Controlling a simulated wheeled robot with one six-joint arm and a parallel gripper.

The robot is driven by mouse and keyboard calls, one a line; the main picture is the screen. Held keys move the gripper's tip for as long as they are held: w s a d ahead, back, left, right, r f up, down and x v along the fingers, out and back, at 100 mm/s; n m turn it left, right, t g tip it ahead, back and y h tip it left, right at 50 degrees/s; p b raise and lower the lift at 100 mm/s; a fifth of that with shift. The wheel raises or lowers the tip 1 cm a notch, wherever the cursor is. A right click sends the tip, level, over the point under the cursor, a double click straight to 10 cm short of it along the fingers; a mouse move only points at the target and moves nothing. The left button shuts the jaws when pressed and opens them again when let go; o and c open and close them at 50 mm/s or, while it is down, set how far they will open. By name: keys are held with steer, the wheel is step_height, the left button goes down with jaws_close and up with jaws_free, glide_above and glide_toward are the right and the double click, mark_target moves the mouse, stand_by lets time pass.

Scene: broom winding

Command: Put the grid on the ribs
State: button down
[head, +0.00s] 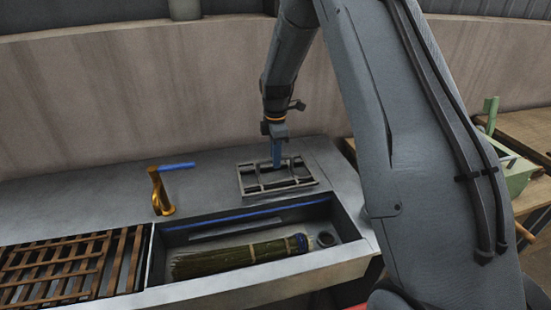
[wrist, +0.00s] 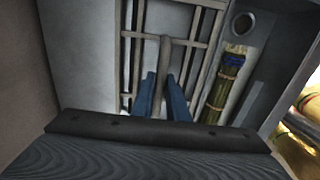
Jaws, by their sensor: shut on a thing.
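The grey grid (head: 249,190) is a rectangular frame of bars with an upright handle, at the back counter behind the sink basin. In the wrist view the grid (wrist: 193,43) lies across the middle, its handle (wrist: 164,62) between the blue fingers. My gripper (head: 277,163) points down and is shut on the handle; it also shows in the wrist view (wrist: 161,95). I cannot tell whether the grid touches the counter or hangs just above it. Brown rib-like slats (head: 118,264) lie at the lower left in the head view, with crossing bars over their left part.
The sunken basin (head: 362,245) holds a tied straw bundle (head: 235,259) and a round drain (head: 326,239). A brass tap (head: 159,192) with a blue lever (head: 177,166) stands between the grid and the slats. A curved wall (head: 130,100) rises behind. A green device (head: 512,172) is at right.

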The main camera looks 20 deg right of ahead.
steer(key=c, duration=1.6)
jaws_free()
steer(key=shift+c, duration=0.2)
steer(key=shift+r, duration=0.1)
step_height(320, 180, up, 7)
steer(key=shift+r+b, duration=0.2)
steer(key=shift+b, duration=0.9)
step_height(320, 180, up, 7)
steer(key=p, duration=0.4)
steer(key=shift+r+p, duration=0.15)
steer(key=shift+p, duration=0.2)
steer(key=s+f+m+b, duration=0.1)
steer(key=s+f+m, duration=0.2)
steer(key=s+m, duration=0.6)
steer(key=s+f+m+t+b, duration=0.1)
steer(key=s+m, duration=0.8)
steer(key=s, duration=1.1)
step_height(320, 180, down, 2)
steer(key=shift+f+b, duration=0.2)
steer(key=shift+b, duration=0.25)
